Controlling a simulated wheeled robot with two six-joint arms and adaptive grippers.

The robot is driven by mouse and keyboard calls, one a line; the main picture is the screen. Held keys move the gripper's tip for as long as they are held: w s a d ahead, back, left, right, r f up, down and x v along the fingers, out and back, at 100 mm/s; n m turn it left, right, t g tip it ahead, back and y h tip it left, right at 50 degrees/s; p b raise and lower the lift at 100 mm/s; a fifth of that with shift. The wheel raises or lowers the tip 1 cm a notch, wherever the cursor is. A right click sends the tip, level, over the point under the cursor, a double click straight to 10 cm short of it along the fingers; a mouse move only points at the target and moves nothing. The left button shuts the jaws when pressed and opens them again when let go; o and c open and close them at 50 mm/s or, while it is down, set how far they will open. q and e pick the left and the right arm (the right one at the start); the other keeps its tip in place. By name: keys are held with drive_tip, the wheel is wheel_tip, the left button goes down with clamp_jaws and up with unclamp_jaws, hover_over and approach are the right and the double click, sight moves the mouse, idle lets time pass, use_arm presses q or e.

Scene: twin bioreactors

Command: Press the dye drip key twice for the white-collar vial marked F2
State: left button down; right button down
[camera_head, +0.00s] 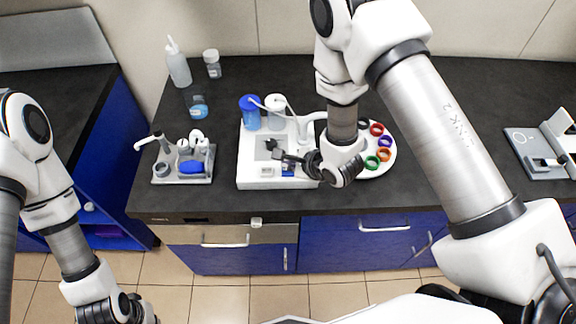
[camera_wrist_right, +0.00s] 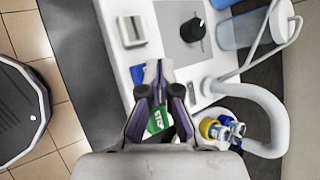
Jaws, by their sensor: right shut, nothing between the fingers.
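The white dosing machine (camera_head: 247,165) stands mid-counter. A black knob (camera_wrist_right: 193,30) and a pale square key-like block (camera_wrist_right: 131,30) sit on its top in the right wrist view; I cannot read a marking on either. The round vial tray (camera_head: 371,168) shows several coloured collars; no white collar or F2 mark is readable. My left gripper (camera_head: 117,309) is low at left; its fingers are unclear.
A blue-capped bottle (camera_head: 251,115) and a white-lidded vessel (camera_head: 275,106) stand behind the panel. A curved white spout (camera_wrist_right: 262,100) rises beside it. A small grey rack (camera_head: 182,178) is at left, a grey device (camera_head: 540,160) at right.

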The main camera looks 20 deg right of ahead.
sight(290, 172)
drive_tip(key=shift+r, duration=0.15)
wheel_tip(290, 172, up, 5)
drive_tip(key=p, duration=0.5)
idle(0.3)
idle(0.4)
